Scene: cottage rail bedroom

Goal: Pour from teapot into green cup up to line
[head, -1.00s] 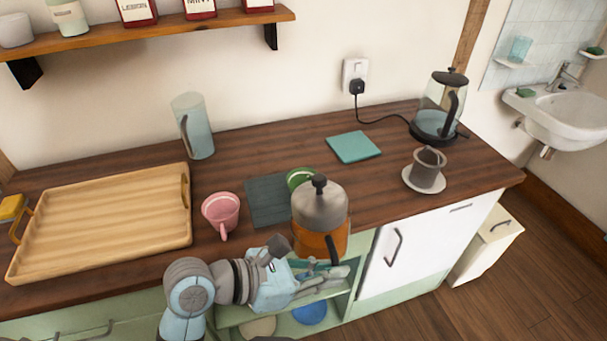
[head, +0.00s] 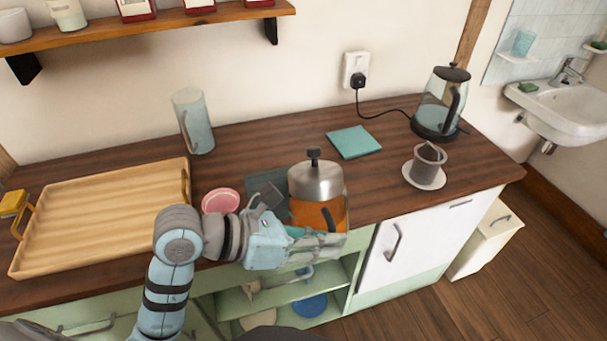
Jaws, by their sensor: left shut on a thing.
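The teapot (head: 318,183) has a metal lid with a dark knob and a glass body with amber liquid. My left gripper (head: 325,238) is shut on it at its near side, by the dark handle, and holds it at the counter's front edge. The teapot looks about upright. The green cup is hidden now, apparently behind the teapot, so its line and fill level cannot be seen. A dark slate mat (head: 262,184) shows partly to the left of the teapot. My right gripper is not in view.
A wooden tray (head: 100,215) fills the left counter. A glass jug (head: 193,122), teal cloth (head: 354,142), strainer on a saucer (head: 427,165) and kettle (head: 438,105) stand farther back or right.

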